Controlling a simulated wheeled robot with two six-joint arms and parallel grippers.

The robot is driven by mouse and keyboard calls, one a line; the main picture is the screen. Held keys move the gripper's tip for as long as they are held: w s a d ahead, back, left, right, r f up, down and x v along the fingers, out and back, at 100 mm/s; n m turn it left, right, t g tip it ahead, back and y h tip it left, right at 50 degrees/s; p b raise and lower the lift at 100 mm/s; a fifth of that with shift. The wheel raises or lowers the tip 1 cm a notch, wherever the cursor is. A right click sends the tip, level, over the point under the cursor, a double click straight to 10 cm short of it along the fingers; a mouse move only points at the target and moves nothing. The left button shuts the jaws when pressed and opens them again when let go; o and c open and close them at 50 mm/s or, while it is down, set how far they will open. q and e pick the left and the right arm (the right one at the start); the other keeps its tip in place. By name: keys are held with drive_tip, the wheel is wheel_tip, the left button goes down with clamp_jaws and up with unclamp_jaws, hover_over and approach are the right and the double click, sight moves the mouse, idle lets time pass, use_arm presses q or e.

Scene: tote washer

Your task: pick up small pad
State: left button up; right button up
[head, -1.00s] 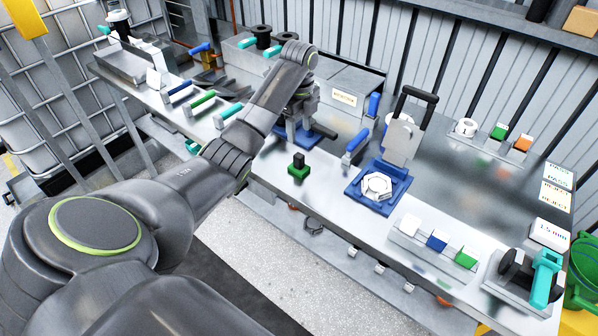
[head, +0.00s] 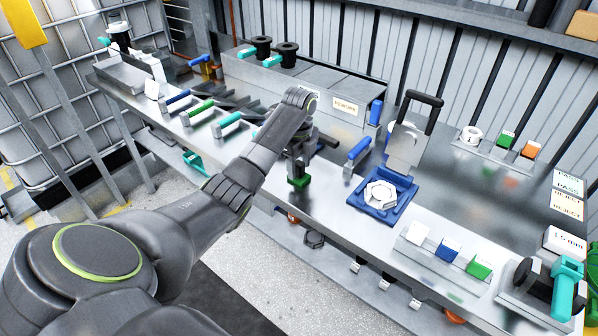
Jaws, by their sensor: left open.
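A small black-topped green block (head: 299,181), which may be the small pad, stands on the steel bench near its front edge. My left gripper (head: 298,165) is open and points down right at this block, overlapping its top in the view. I cannot tell whether the fingers are around it or just above it. The forearm and wrist hide part of the bench behind. My right gripper is not in view.
A blue fixture (head: 382,203) with a white hex part and raised lid stands to the right. A blue-handled tool (head: 357,152) is close by. White, blue and green blocks (head: 447,249) sit in a front rack. Bare bench lies between block and fixture.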

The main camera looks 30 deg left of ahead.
sight(299, 162)
use_arm(q)
drive_tip(key=shift+f, duration=0.65)
drive_tip(key=c, duration=0.7)
drive_tip(key=shift+r, duration=0.15)
wheel_tip(299, 162, up, 6)
drive_tip(key=shift+w+f, duration=0.1)
wheel_tip(299, 162, up, 3)
drive_tip(key=shift+f+p, duration=0.1)
drive_tip(key=shift+p, duration=0.9)
drive_tip(key=shift+r+p, duration=0.65)
